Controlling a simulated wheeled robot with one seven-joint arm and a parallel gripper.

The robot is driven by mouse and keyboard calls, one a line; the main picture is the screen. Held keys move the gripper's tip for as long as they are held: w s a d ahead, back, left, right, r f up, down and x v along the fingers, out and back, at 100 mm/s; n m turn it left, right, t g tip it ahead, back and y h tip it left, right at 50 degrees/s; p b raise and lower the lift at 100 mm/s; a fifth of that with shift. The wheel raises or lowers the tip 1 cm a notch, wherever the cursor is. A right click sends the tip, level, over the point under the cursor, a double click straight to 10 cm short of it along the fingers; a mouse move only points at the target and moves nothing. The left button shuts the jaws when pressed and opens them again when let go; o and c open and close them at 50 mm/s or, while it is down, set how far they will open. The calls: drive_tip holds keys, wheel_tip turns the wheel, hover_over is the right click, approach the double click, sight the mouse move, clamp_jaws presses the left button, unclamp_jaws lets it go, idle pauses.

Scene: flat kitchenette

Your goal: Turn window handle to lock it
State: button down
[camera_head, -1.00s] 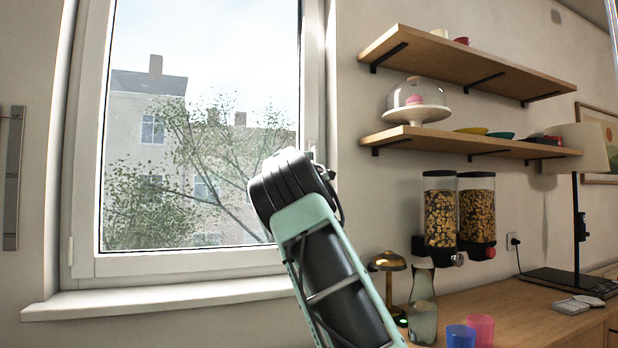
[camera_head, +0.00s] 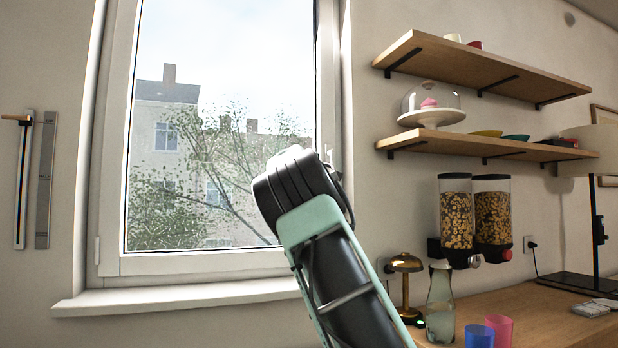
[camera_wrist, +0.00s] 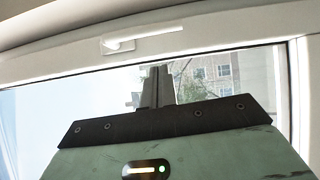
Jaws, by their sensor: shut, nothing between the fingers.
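The window (camera_head: 121,180) has a white frame and stands in front of me, its sash looking closed against the frame. In the wrist view, the white window handle (camera_wrist: 150,41) sits on the sash frame (camera_wrist: 60,66), with its lever lying along that frame member. My gripper (camera_wrist: 157,72) is shut and empty, in front of the glass, a little below the handle in that picture and apart from it. In the head view my wrist hides the gripper fingers, and the handle is mostly hidden or too small to make out on the right frame side.
A window sill (camera_head: 190,296) juts out below. To the right are two wooden shelves (camera_head: 480,72), cereal dispensers (camera_head: 456,215), and a counter (camera_head: 555,312) with a brass lamp (camera_head: 405,263), carafe (camera_head: 440,310) and cups (camera_head: 499,328). A rail (camera_head: 43,180) hangs on the left wall.

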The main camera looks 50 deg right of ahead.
drive_tip(key=b+v, duration=0.3)
drive_tip(key=v, duration=0.4)
drive_tip(key=shift+a, duration=0.3)
idle(0.3)
